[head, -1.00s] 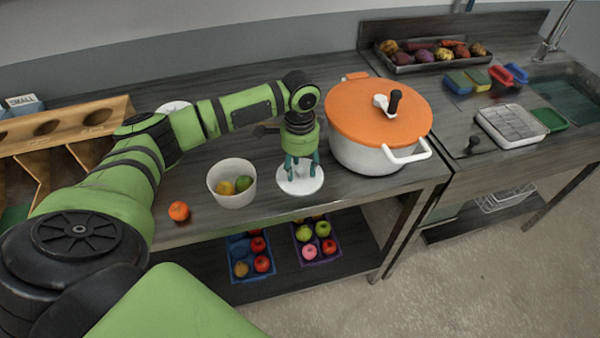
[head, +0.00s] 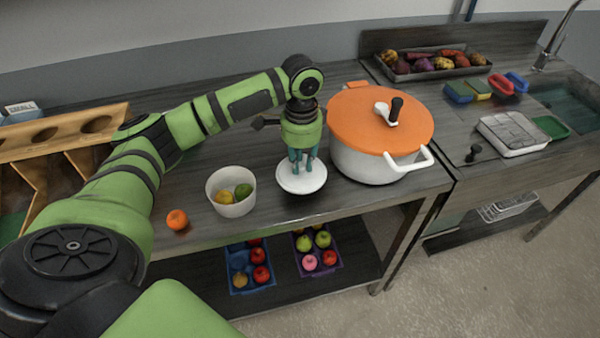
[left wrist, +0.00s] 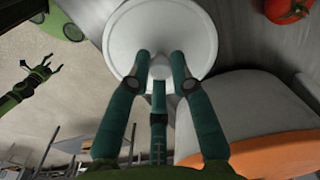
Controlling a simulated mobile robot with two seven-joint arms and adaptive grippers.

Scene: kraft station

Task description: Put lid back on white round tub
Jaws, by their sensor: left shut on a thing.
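The white round tub (head: 231,207) stands open and upright on the table, with yellow and green fruit in it. The white round lid (head: 302,182) is to the right of the tub, between it and the big pot. My left gripper (head: 302,165) points down with its teal fingers shut on the lid's knob. In the left wrist view the lid (left wrist: 125,35) is below the fingers (left wrist: 160,75), which pinch its small knob. A dark shadow shows under the lid's edge; I cannot tell how far it is off the table. My right gripper (left wrist: 38,70) is small in the left wrist view, away from the table, fingers apart.
A white pot (head: 365,165) with an orange lid (head: 375,120) stands close to the right of the lid. A tomato (head: 177,220) lies left of the tub near the front edge. A wooden rack (head: 60,130) is at the left. Crates of fruit (head: 250,285) are on the lower shelf.

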